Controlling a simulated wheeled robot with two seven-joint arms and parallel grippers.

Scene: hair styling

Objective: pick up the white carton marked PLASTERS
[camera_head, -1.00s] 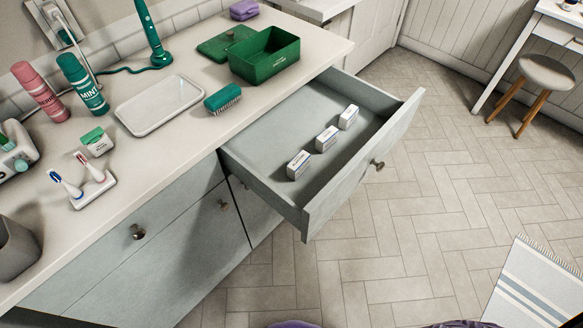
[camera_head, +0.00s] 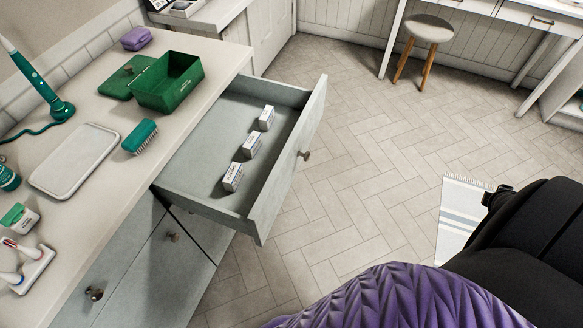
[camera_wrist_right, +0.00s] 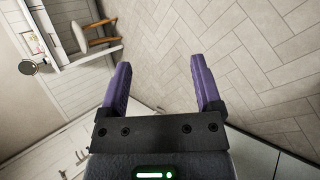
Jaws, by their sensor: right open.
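Three small white cartons lie in a row in the open drawer: a near one (camera_head: 233,176), a middle one (camera_head: 251,145) and a far one (camera_head: 266,118). Their printing is too small to read, so I cannot tell which is marked PLASTERS. My right gripper (camera_wrist_right: 160,63) shows in the right wrist view with its two purple fingers apart and nothing between them. It points over the floor, and no carton shows in that view. In the head view, my black and purple arm parts fill the lower right, clear of the cartons. My left gripper is not in view.
The grey drawer (camera_head: 283,186) stands pulled out from the cabinet. On the counter are an open green box (camera_head: 168,97), its lid, a teal brush (camera_head: 140,136) and a white tray (camera_head: 75,184). A stool (camera_head: 431,29) stands far off. The floor between is clear.

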